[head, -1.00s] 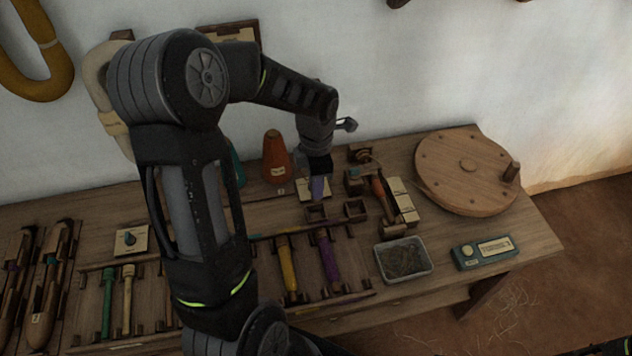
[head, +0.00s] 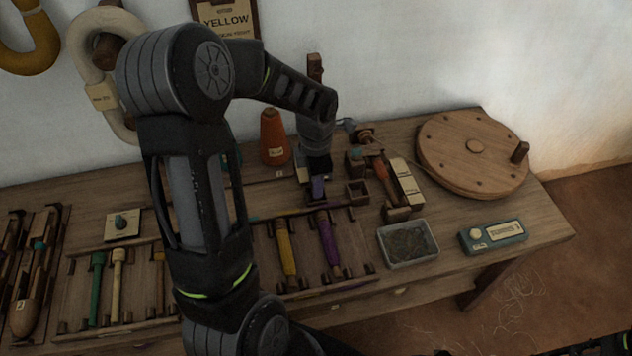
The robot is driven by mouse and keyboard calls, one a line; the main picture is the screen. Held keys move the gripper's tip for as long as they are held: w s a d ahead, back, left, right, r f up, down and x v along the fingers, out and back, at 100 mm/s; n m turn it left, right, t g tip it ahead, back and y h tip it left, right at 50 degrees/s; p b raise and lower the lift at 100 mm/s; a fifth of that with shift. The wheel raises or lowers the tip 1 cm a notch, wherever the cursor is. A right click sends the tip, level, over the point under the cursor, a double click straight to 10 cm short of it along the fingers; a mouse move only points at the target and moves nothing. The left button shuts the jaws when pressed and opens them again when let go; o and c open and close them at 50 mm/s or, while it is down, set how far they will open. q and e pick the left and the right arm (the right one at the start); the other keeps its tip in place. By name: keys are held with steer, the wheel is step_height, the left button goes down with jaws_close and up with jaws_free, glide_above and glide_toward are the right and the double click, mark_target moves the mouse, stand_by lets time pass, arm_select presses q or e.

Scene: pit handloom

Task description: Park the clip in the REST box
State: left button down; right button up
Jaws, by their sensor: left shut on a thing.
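My left gripper (head: 317,172) points down at the back middle of the bench. It is shut on a small purple piece, apparently the clip (head: 318,188). The clip is at the left of two small open wooden boxes, and the gripper and clip cover most of that box. I cannot tell whether the clip touches its floor. The other small box (head: 357,193) stands just to the right and looks empty. No REST label is readable.
An orange cone (head: 273,138) stands behind and left of the gripper. Right are a wooden block (head: 405,182), a grey tray (head: 408,243), a teal device (head: 493,236) and a round wooden disc (head: 472,152). A rack in front holds yellow (head: 286,248) and purple (head: 328,240) tools.

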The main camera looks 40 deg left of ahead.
arm_select(q)
steer(key=c, duration=1.2)
jaws_free()
steer(key=shift+c, duration=0.2)
steer(key=shift+o, duration=0.5)
steer(key=shift+o, duration=1.2)
steer(key=shift+r, duration=0.1)
steer(key=shift+r+p, duration=2.7)
steer(key=shift+r, duration=1.2)
